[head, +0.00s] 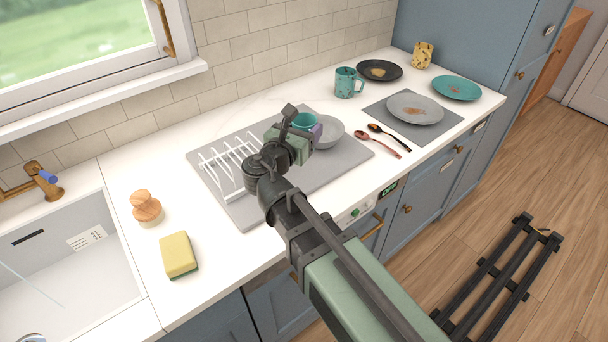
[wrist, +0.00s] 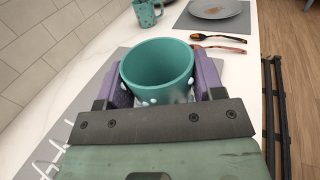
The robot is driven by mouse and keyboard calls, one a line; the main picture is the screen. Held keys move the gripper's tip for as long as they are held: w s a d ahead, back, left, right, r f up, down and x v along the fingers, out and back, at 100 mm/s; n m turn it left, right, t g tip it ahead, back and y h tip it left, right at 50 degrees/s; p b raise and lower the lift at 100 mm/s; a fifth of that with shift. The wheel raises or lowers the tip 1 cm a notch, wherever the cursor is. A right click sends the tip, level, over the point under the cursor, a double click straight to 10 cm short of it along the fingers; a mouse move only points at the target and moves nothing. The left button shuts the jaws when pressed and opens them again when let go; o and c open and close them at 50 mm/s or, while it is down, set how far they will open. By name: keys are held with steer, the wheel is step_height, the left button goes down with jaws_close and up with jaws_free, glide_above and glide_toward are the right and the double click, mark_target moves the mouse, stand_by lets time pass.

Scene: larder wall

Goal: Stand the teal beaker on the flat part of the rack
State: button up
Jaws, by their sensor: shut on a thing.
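The teal beaker (head: 304,120), with pale dots, is held in my gripper (head: 306,132), its open rim facing up. In the wrist view the teal beaker (wrist: 158,68) sits between the two purple fingers of my gripper (wrist: 162,82), which are shut on its sides. The grey rack (head: 341,168) lies on the counter, with white wire prongs on its left and a flat part on its right. The beaker is over the rack's middle to right area. Its base is hidden, so I cannot tell whether it touches the rack.
A grey bowl (head: 330,133) stands on the flat part, right beside the gripper. A teal speckled mug (head: 346,83), two spoons (head: 378,143) and a plate (head: 415,107) on a mat lie to the right. A sponge (head: 178,254) and brush (head: 146,206) are left. Flat room shows at the rack's front right.

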steer(key=shift+f+b, duration=3.05)
steer(key=shift+f, duration=1.2)
steer(key=o, duration=0.9)
steer(key=shift+r, duration=0.1)
steer(key=shift+o, duration=0.2)
steer(key=shift+r+p, duration=0.3)
steer(key=shift+p, duration=0.15)
steer(key=v, duration=1.2)
steer(key=shift+f, duration=0.2)
